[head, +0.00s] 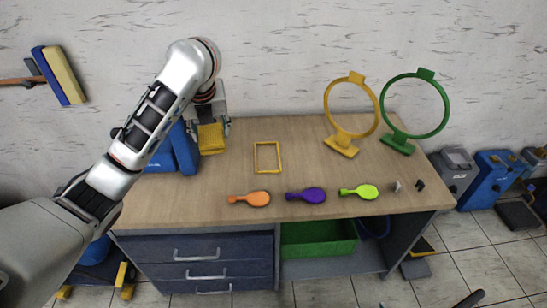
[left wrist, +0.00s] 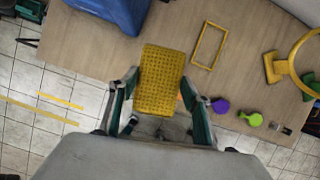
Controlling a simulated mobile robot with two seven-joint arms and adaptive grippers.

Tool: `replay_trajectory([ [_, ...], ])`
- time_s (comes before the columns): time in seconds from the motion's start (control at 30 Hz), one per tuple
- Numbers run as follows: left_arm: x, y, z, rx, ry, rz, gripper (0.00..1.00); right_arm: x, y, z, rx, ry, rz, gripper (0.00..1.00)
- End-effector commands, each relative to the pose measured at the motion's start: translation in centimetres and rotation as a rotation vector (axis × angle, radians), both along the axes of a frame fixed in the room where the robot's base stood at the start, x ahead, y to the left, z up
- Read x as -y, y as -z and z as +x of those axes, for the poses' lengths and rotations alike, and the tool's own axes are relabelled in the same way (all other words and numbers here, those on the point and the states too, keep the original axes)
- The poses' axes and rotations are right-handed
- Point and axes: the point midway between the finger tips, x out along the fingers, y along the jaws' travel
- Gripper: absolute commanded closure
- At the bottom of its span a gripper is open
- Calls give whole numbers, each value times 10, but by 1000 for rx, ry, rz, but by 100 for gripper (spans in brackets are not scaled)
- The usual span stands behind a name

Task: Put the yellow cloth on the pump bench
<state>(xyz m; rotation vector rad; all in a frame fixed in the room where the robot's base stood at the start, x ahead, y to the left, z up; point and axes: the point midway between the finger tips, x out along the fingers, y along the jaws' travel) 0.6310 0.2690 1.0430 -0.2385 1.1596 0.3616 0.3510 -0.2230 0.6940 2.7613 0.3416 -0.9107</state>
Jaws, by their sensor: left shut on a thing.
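The yellow cloth (head: 211,137) is a textured rectangular piece, held by my left gripper (head: 209,118) over the left back part of the wooden bench top (head: 320,165). In the left wrist view the cloth (left wrist: 160,80) sits between the two fingers of the left gripper (left wrist: 160,95), which is shut on it. The bench top also shows beneath it there (left wrist: 105,55). Whether the cloth touches the bench top is hard to tell. My right gripper is in neither view.
A blue object (head: 180,150) stands beside the cloth at the left. Yellow (head: 341,145) and green (head: 397,142) ring stands are at back right. The middle is clear.

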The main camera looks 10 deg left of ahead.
Motion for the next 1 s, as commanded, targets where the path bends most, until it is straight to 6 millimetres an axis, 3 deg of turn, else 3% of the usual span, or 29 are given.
replay_trajectory([
  [0.1, -27, 17, -8, -6, 56, -9, 70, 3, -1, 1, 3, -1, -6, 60],
  [0.23, -49, 28, -14, -3, 97, -11, 70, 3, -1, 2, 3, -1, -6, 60],
  [0.6, -87, 47, -29, -2, 157, -3, 70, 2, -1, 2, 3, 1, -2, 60],
  [1.0, -94, 63, -34, -6, 172, -2, 70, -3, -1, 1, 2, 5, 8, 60],
])
